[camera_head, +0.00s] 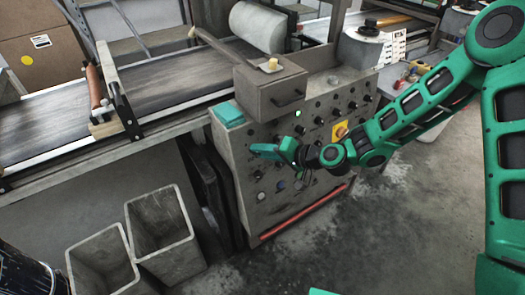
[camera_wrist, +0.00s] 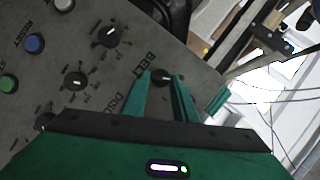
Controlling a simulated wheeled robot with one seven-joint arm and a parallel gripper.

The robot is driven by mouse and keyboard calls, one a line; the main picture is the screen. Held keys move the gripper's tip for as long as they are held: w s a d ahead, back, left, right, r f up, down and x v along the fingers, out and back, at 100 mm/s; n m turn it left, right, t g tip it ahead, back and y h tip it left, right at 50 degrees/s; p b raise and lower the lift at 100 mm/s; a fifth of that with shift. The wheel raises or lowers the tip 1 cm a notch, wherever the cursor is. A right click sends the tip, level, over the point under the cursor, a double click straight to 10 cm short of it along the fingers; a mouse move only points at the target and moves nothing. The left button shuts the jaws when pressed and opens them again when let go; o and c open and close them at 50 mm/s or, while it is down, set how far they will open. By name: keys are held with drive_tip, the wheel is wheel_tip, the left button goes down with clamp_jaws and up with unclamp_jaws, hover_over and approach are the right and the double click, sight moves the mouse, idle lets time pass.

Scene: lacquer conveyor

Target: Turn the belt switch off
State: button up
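The belt switch (camera_wrist: 164,78) is a small round black knob with a white mark, beside the printed word BELT on the grey control panel (camera_wrist: 60,118). In the wrist view it lies between the tips of my gripper's (camera_wrist: 162,76) two green fingers. The fingers stand apart, one on each side of the knob, and partly cover its edges. I cannot tell whether they touch it. In the head view my gripper (camera_head: 258,150) is at the left part of the panel face (camera_head: 240,165) and hides the switch there.
Other knobs (camera_wrist: 110,36) and (camera_wrist: 75,82), a blue button (camera_wrist: 35,44) and a green button (camera_wrist: 8,83) are close by. Two grey bins (camera_head: 160,220) stand on the floor at left; floor is clear in front.

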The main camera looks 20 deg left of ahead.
drive_tip(key=o, duration=0.3)
drive_tip(key=shift+f, duration=0.1)
drive_tip(key=v, duration=1)
drive_tip(key=shift+s+d, duration=0.15)
drive_tip(key=shift+d, duration=0.25)
